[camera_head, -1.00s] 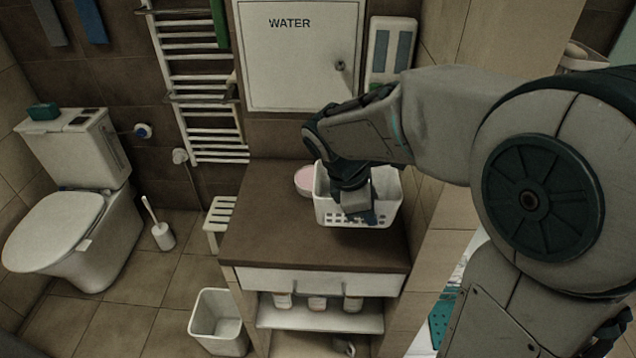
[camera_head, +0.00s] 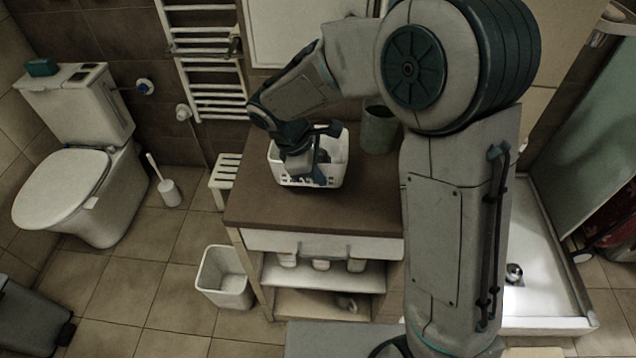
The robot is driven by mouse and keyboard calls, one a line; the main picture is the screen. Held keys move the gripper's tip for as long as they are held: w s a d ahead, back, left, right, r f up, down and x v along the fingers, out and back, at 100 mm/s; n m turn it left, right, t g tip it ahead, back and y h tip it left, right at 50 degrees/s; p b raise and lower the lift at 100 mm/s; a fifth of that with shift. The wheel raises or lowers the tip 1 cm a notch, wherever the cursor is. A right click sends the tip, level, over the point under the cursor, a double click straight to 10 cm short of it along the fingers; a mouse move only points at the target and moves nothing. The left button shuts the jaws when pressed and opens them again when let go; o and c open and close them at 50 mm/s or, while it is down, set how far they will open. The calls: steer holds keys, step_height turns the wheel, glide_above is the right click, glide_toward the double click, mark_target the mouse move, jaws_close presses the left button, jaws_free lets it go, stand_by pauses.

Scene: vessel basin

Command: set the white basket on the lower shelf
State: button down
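The white basket (camera_head: 331,176) is a perforated plastic box at the back of the brown cabinet top (camera_head: 260,207). My gripper (camera_head: 318,172) points down at the basket, with its fingers over the basket's front part. The fingers are dark against the basket, and I cannot tell whether they close on its wall. Under the top is a white drawer front, and below it an open shelf (camera_head: 330,276) holds several bottles.
A white bin (camera_head: 225,278) stands on the floor left of the cabinet. A green-grey cup (camera_head: 379,130) stands on the top right of the basket. A white stool (camera_head: 223,178), toilet brush (camera_head: 168,190) and toilet (camera_head: 70,190) are to the left. A shower tray (camera_head: 545,265) lies right.

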steer(key=shift+a+f, duration=0.1)
steer(key=shift+f, duration=1.95)
steer(key=shift+f, duration=0.25)
steer(key=c, duration=1.6)
jaws_free()
steer(key=shift+r, duration=0.15)
